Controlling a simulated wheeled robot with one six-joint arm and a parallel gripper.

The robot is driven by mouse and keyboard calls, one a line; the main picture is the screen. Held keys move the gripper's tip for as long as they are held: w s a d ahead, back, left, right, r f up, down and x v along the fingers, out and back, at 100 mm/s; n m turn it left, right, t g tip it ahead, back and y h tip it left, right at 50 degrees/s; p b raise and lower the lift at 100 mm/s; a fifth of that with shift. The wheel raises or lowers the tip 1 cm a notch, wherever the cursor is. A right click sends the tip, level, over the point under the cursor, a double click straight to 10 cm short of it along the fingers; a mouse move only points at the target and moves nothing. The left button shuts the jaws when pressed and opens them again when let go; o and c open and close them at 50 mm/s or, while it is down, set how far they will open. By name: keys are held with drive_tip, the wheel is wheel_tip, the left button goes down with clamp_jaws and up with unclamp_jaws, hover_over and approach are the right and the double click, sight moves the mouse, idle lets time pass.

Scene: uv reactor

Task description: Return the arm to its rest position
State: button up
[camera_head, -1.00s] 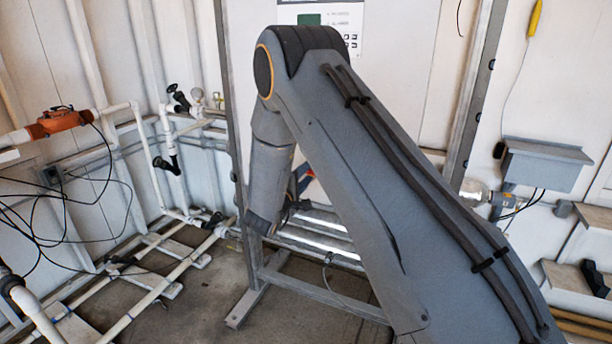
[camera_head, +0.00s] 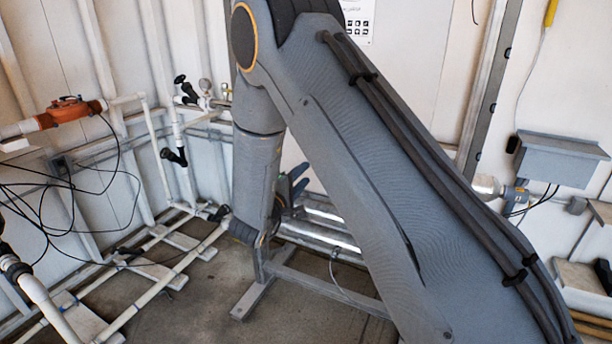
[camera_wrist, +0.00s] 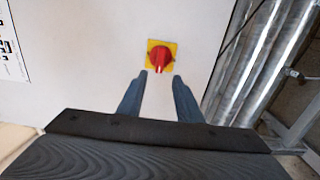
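My gripper (camera_wrist: 159,82) shows in the wrist view with its two blue-grey fingers apart and nothing between them. A red rotary switch (camera_wrist: 160,58) on a yellow plate sits on a white panel (camera_wrist: 100,60), just beyond the fingertips in the picture. Whether the fingers touch it I cannot tell; they look apart from it. In the head view, my arm is folded high at the elbow, and its forearm hangs down. Part of my gripper (camera_head: 292,185) shows behind the forearm, near the metal tubes. The switch is hidden there by my arm.
Shiny metal tubes (camera_head: 325,232) on a grey frame (camera_head: 318,288) stand behind my arm. White pipes (camera_head: 185,268) and an orange valve (camera_head: 70,112) with black cables are at the left. A grey box (camera_head: 560,160) hangs on the right wall. Some bare floor shows at lower left.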

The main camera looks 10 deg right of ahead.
drive_tip(key=s+d+f+m+g+y, duration=0.1)
drive_tip(key=s+d+m+g+y, duration=0.1)
drive_tip(key=s, duration=0.9)
drive_tip(key=s+d+f+m+g+y, duration=0.1)
drive_tip(key=s+m+g+y, duration=0.4)
drive_tip(key=s, duration=0.6)
drive_tip(key=s+d+f+m+g+y, duration=0.1)
drive_tip(key=s+d+m+g+y, duration=0.2)
drive_tip(key=s+g, duration=0.3)
drive_tip(key=s+m, duration=0.1)
drive_tip(key=s, duration=0.4)
drive_tip(key=shift+s+d+y, duration=0.3)
drive_tip(key=shift+s, duration=0.1)
drive_tip(key=shift+c, duration=0.3)
